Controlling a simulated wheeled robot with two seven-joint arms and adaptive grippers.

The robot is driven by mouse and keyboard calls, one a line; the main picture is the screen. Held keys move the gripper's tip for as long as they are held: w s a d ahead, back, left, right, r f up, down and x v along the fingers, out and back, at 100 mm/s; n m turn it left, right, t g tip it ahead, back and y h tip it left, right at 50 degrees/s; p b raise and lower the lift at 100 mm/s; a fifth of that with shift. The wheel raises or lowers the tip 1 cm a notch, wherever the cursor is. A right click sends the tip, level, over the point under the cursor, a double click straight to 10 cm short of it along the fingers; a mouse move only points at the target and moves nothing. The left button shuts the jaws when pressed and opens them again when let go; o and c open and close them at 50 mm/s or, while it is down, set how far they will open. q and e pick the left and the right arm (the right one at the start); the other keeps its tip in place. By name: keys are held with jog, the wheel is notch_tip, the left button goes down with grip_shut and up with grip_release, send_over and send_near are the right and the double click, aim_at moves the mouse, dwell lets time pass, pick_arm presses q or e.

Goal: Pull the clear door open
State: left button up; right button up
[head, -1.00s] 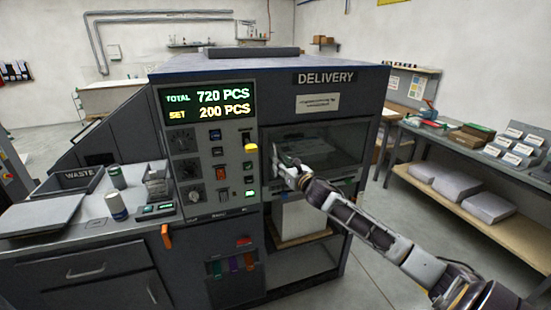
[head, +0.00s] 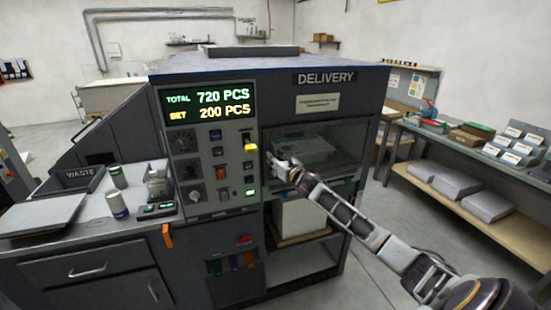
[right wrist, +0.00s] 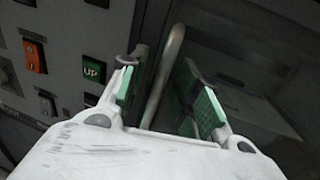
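The clear door (head: 345,139) is a see-through pane in a dark frame under the DELIVERY sign, and it looks closed. Pale stacked sheets show behind it. My right gripper (head: 271,161) is at the door's left edge, in front of the handle, which it largely hides in the head view. In the right wrist view, the grey bar handle (right wrist: 168,72) stands between the two green-padded fingers of my right gripper (right wrist: 166,98). The fingers are open, with a gap visible on the right side of the bar. My left gripper is not in view.
A control panel (head: 211,178) with knobs and buttons sits directly left of the door. An open shelf bay with a pale stack (head: 301,217) lies below it. A workbench (head: 470,150) stands at the right, with clear floor between.

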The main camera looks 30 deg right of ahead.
jog(key=shift+w, duration=0.1)
jog(key=shift+c, duration=0.5)
grip_shut()
